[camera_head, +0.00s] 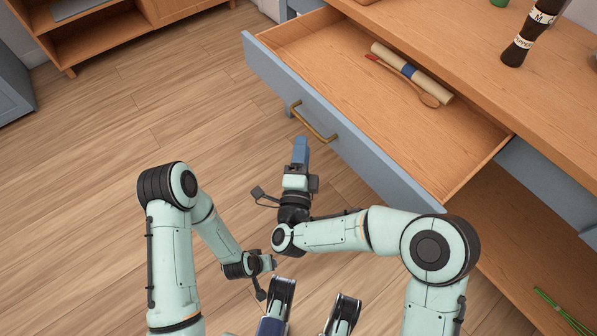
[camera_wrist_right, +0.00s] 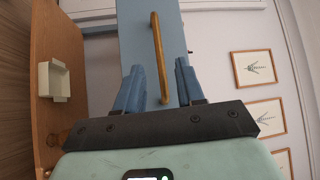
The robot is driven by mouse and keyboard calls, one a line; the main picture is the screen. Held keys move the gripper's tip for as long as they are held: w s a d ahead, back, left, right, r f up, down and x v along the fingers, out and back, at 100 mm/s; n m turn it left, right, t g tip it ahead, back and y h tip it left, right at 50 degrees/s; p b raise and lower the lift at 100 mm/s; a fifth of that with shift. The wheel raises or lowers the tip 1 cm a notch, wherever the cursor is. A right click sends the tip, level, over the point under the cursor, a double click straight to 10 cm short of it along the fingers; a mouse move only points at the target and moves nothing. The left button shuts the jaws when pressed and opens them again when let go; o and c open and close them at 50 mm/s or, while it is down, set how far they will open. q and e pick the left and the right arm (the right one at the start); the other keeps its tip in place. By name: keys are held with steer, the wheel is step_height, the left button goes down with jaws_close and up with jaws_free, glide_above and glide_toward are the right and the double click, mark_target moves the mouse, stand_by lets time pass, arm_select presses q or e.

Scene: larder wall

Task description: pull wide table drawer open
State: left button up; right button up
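The wide table drawer (camera_head: 412,120) stands pulled out from the table, its wooden inside in full view. Its blue-grey front (camera_head: 370,155) carries a brass bar handle (camera_head: 313,122), which also shows upright in the right wrist view (camera_wrist_right: 158,55). My right gripper (camera_head: 301,148) is just in front of the drawer front, below the handle in the head view. In the right wrist view its blue fingers (camera_wrist_right: 158,88) are apart, with the handle showing between them; I see no grip on it. My left gripper (camera_head: 267,262) is low, away from the drawer; its fingers are barely visible.
A rolled mat with a blue band (camera_head: 412,73) and a wooden spoon (camera_head: 405,82) lie in the drawer. A dark bottle (camera_head: 530,38) stands on the tabletop (camera_head: 455,40). Green stalks (camera_head: 562,312) lie on the lower shelf. Floor (camera_head: 110,130) left of the drawer is clear.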

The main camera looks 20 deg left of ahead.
arm_select(q)
steer(key=shift+s+d+r, duration=0.25)
steer(key=shift+r, duration=0.15)
arm_select(e)
steer(key=v, duration=0.7)
steer(key=shift+s, duration=0.35)
